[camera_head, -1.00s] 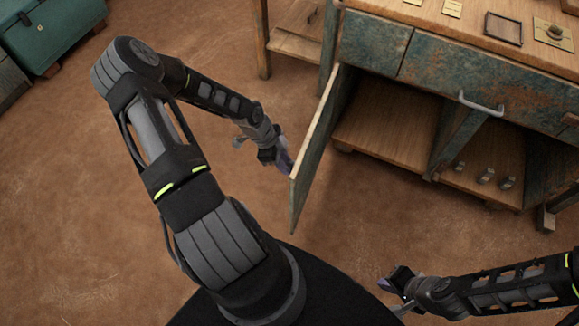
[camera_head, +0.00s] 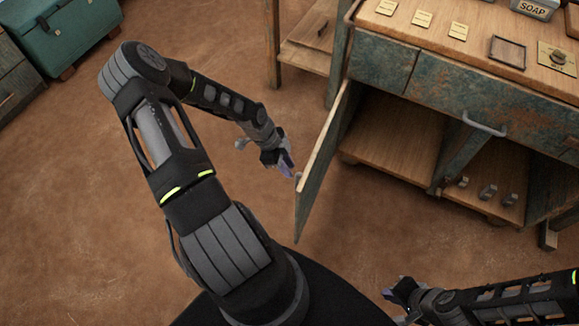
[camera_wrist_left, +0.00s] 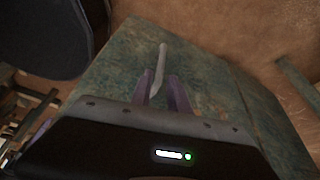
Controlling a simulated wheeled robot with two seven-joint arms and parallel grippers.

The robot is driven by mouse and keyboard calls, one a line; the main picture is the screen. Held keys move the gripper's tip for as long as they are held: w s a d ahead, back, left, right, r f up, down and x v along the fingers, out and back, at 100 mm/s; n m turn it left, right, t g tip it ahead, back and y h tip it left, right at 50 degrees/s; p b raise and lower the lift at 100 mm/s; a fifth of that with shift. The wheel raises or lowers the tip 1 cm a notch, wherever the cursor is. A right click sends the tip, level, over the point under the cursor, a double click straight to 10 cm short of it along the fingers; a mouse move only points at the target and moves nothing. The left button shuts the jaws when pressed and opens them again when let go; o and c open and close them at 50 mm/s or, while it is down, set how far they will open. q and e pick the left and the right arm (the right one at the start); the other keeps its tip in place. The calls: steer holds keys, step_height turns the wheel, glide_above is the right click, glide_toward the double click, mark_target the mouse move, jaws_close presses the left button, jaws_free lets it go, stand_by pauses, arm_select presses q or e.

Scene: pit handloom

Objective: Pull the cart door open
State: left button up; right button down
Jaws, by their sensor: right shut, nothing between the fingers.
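The cart door (camera_head: 327,150) is a teal weathered panel, swung well open at the left of the cart's lower compartment. In the left wrist view its teal face (camera_wrist_left: 215,85) fills the middle, with a pale bar handle (camera_wrist_left: 162,58). A bit of the handle (camera_head: 298,177) shows at the door's edge in the head view. My left gripper (camera_head: 288,165) is on the outer side of the door, close to the handle. Its purple fingers (camera_wrist_left: 161,92) are apart, with the handle's near end showing between them. My right gripper (camera_head: 391,291) is shut and empty, low at the right.
The cart's compartment (camera_head: 393,135) is open to view, with small grey metal pieces (camera_head: 488,192) on its right-hand floor. A teal chest (camera_head: 70,35) stands far left. The brown floor left of the door is clear.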

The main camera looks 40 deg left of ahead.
arm_select(q)
steer(key=w+p+v, duration=0.2)
steer(key=p+v, duration=0.6)
steer(key=v, duration=0.2)
steer(key=shift+s+a, duration=0.3)
steer(key=shift+a, duration=0.05)
stand_by(0.9)
